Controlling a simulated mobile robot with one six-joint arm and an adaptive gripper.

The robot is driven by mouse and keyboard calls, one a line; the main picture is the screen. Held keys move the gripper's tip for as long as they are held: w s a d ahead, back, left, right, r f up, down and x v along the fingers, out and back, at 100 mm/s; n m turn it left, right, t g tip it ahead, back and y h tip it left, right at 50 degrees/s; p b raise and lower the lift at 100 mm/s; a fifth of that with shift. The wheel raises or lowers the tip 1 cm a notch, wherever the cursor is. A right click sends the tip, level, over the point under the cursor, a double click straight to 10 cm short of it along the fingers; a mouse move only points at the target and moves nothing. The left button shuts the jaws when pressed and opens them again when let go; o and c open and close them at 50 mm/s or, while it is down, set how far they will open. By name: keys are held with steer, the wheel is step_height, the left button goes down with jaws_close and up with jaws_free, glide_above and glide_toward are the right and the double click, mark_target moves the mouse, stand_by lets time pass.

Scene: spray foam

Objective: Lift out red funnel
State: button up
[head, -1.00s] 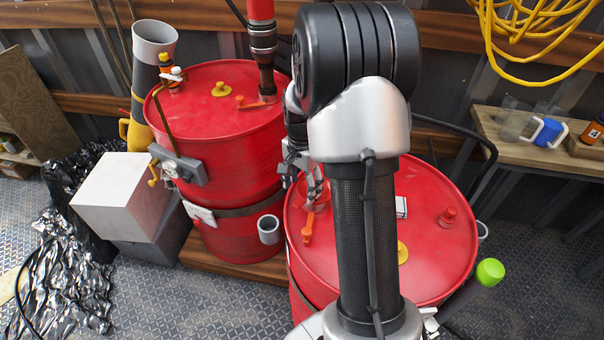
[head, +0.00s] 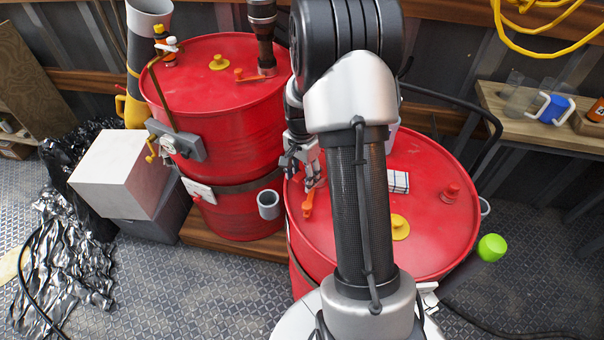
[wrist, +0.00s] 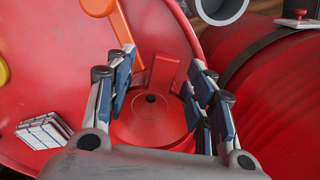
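In the wrist view the red funnel (wrist: 150,122) shows from above as a round red piece with a small dark hole, and an upright red tab (wrist: 164,72) behind it. My gripper (wrist: 160,62) has its two fingers spread on either side of it, with the funnel between them. I see no clear grip on it; contact with the pads is hard to tell. In the head view my gripper (head: 304,177) is low at the left edge of the front red drum's top (head: 440,235), and the funnel is mostly hidden by gripper and arm.
An orange valve handle (head: 307,204) lies close to my gripper on the drum. The second red drum (head: 225,140) stands close on the left, with a grey cup (head: 268,204) between.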

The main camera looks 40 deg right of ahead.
jaws_close()
stand_by(0.3)
steer(key=shift+r, duration=0.1)
stand_by(0.4)
steer(key=shift+d+r+p, duration=0.2)
steer(key=shift+r+p, duration=0.5)
steer(key=shift+r, duration=0.1)
steer(key=shift+a+r+p, duration=0.15)
steer(key=shift+r+p, duration=0.25)
steer(key=shift+r, duration=0.2)
